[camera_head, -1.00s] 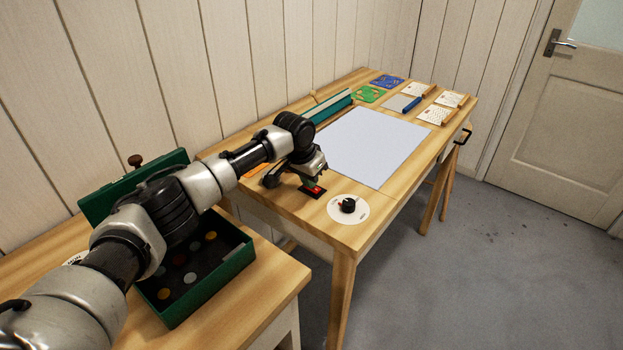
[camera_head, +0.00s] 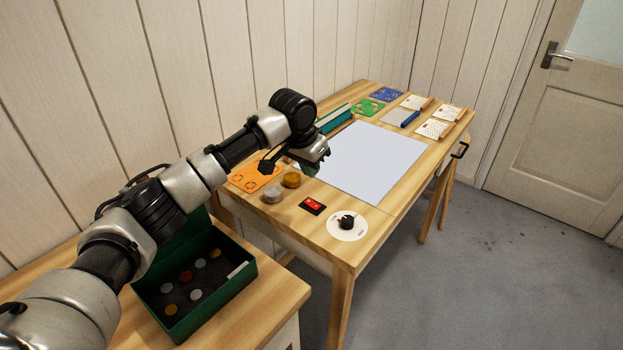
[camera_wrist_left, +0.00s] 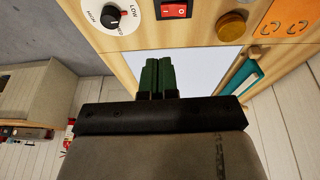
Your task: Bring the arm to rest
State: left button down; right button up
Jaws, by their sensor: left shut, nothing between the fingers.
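My left gripper (camera_head: 311,169) hangs in the air above the wooden worktable (camera_head: 288,222), with its arm coming in from the left. Its green fingers (camera_wrist_left: 158,76) are together and empty in the left wrist view. Below and in front of it, apart from it, is a red rocker switch (camera_head: 312,206) in a black plate; it also shows in the wrist view (camera_wrist_left: 174,9). I cannot tell which side of the rocker is pressed. My right gripper is in neither view.
A black dial (camera_head: 347,222) on a white disc sits near the table's front corner. An open green box (camera_head: 218,296) stands under my arm.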

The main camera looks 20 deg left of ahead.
pick_arm(q)
jog(key=shift+s+d+r, duration=0.1)
jog(key=shift+s+r, duration=0.2)
jog(key=shift+r, duration=0.6)
